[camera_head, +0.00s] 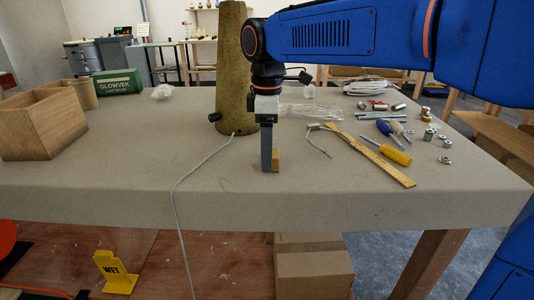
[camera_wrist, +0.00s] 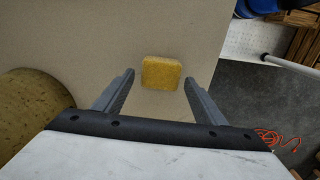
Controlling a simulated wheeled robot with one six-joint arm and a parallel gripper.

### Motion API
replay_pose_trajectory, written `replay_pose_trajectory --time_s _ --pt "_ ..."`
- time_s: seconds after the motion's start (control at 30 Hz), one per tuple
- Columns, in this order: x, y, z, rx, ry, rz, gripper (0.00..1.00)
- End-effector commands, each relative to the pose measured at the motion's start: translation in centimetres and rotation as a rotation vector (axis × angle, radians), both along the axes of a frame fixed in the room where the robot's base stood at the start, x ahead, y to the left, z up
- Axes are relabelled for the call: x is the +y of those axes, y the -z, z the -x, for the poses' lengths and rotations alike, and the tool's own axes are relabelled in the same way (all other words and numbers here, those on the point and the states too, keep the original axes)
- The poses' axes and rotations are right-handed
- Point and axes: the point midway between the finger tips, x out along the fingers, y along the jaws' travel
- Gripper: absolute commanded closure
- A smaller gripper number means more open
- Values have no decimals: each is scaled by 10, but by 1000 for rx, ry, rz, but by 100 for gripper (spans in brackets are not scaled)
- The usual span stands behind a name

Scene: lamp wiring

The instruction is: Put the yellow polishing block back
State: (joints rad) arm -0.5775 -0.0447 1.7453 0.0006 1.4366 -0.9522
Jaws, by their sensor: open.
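The yellow polishing block (camera_wrist: 162,73) lies on the table, seen in the wrist view between and just beyond the two fingertips. In the head view the block (camera_head: 276,160) shows partly behind my gripper's finger, near the table's front edge. My gripper (camera_head: 270,168) points down at it. In the wrist view my gripper (camera_wrist: 158,84) is open, with a finger to each side of the block and gaps between. I cannot tell how far above the table the fingertips are.
A tall stone-like lamp body (camera_head: 230,75) stands behind my gripper, its cable (camera_head: 190,172) hanging over the front edge. A ruler (camera_head: 370,155), screwdrivers (camera_head: 393,154) and small hardware lie right. A wooden box (camera_head: 42,125) stands left. The table's (camera_head: 130,165) left front is clear.

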Motion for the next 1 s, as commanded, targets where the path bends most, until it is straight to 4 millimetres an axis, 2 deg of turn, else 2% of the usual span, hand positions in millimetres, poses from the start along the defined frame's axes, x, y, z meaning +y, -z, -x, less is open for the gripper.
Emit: replay_pose_trajectory --time_s 0.3,0.5,0.7,1.0 --pt "0 -61 0 -2 0 -2 35" --pt "0 -91 0 -1 0 -1 35" --pt "0 -105 0 0 0 0 35" --pt "0 -106 0 0 0 0 35"
